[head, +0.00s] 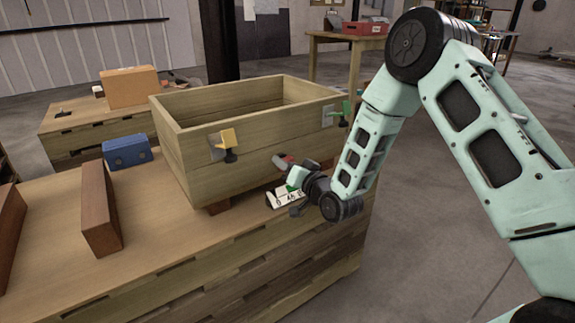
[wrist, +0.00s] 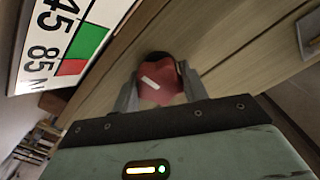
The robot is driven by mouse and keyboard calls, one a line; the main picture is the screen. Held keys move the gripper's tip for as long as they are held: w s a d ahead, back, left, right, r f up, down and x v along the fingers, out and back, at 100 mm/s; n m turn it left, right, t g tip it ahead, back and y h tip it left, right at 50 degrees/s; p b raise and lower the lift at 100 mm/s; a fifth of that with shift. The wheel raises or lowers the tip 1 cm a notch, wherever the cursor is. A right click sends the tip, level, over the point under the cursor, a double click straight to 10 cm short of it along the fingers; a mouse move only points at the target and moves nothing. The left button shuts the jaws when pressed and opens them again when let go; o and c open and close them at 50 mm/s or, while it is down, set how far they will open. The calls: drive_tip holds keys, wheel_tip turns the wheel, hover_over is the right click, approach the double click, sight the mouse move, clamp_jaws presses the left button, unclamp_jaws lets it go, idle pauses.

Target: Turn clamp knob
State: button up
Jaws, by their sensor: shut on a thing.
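The red clamp knob (wrist: 162,78) has a white mark across its face and sits between my fingers in the wrist view. In the head view, part of the knob (head: 284,159) shows at the front of the wooden crate (head: 185,160). My gripper (wrist: 160,94) is shut on it; in the head view my gripper (head: 288,168) is at the crate's lower front right. A white scale plate (wrist: 70,40) with numbers and green and red fields is beside the knob; it also shows below my gripper (head: 279,202). The knob's base is hidden.
A blue block (head: 127,152), an orange box (head: 129,87) and brown bars (head: 101,223) lie to the left.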

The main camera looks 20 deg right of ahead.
drive_tip(key=shift+f, duration=0.1)
drive_tip(key=o, duration=1)
drive_tip(key=shift+s, duration=0.1)
drive_tip(key=p+v, duration=0.3)
drive_tip(key=v, duration=1.4)
drive_tip(key=shift+p, duration=0.4)
drive_tip(key=shift+s, duration=0.1)
